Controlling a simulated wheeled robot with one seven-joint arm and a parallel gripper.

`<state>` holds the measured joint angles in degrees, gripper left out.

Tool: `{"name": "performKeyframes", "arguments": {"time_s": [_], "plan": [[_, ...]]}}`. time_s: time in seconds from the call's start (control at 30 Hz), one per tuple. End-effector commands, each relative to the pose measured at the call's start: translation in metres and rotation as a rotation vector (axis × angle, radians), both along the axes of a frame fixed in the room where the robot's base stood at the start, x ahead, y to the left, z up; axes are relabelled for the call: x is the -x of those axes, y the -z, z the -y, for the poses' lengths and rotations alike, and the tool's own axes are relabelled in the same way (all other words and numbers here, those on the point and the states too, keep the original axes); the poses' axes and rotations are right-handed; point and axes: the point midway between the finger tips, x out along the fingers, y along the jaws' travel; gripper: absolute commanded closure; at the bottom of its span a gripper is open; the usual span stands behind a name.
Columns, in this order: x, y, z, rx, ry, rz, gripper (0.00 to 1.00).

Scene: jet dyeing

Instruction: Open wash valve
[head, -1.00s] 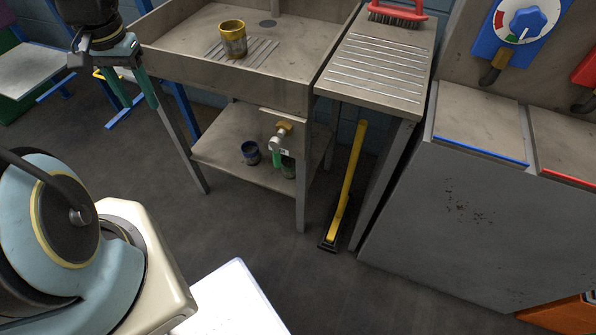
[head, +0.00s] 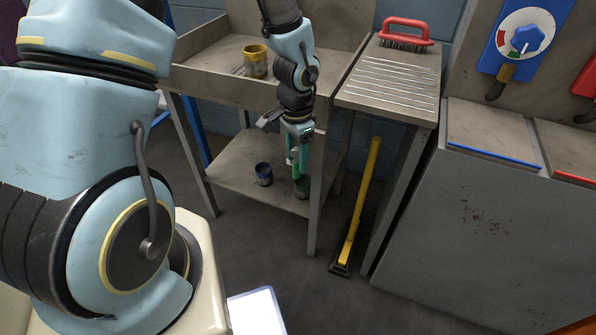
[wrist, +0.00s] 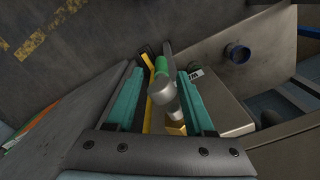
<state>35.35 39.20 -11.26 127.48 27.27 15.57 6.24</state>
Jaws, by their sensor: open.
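The wash valve (wrist: 168,90) shows in the wrist view as a grey metal body with a green handle (wrist: 160,64) and a brass fitting (wrist: 175,128). It lies between the two teal fingers of my gripper (head: 297,165), with a finger on each side. The fingers stand apart, and I cannot tell whether either touches it. In the head view my gripper points down in front of the sink's underside and largely hides the valve there.
A yellow-handled tool (head: 361,195) leans right of the sink leg. A red brush (head: 405,30) lies on the drainboard.

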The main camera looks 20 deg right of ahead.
Motion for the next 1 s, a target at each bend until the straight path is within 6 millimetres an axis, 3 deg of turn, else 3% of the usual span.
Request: {"name": "performKeyframes", "arguments": {"time_s": [0.1, 0.3, 0.67, 1.0], "plan": [[0.001, 0.022, -0.001, -0.004, 0.002, -0.002, 0.47], [0.000, 0.042, 0.000, 0.000, 0.001, 0.001, 0.47], [-0.001, 0.047, 0.000, 0.000, -0.001, 0.001, 0.47], [-0.001, 0.047, 0.000, 0.000, -0.001, 0.001, 0.84]]}}
